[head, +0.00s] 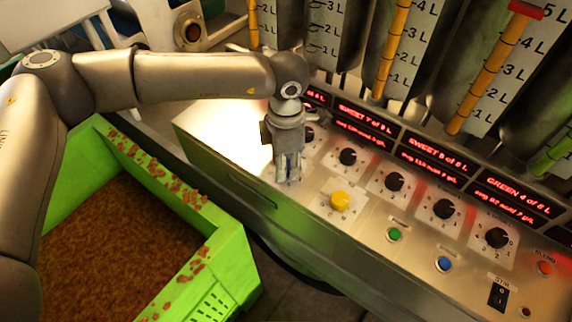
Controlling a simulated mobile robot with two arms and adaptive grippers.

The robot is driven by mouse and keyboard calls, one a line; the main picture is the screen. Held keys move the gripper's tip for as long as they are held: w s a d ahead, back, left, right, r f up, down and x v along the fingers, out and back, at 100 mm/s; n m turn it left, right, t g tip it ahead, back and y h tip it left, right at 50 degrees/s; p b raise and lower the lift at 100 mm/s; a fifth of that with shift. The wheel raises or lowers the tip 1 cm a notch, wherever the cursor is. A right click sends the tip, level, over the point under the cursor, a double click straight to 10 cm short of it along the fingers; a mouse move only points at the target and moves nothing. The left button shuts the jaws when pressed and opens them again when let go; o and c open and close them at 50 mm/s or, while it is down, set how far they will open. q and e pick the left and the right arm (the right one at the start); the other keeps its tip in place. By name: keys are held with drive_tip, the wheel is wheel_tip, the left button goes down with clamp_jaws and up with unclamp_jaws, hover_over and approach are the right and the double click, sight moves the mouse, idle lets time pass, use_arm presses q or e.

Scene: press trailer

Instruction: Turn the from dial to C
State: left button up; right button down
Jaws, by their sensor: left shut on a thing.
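My left gripper (288,176) reaches down onto the sloping metal control panel at its left part. Its fingers are closed on a small knob there, which I take to be the from dial; the fingers hide it, so its pointer and letters cannot be read. Just right of the fingers is a yellow button (340,201). My right gripper is not in view.
Black dials (348,156) run in a row behind the gripper, under red displays (435,162). A green button (394,234), a blue button (444,264) and a switch (498,296) lie to the right. A green crate (232,262) of brown pomace stands at the left.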

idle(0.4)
use_arm(q)
drive_tip(key=o, duration=1.1)
drive_tip(key=shift+r, duration=0.2)
wheel_tip(320, 180, up, 12)
drive_tip(key=shift+f, duration=0.2)
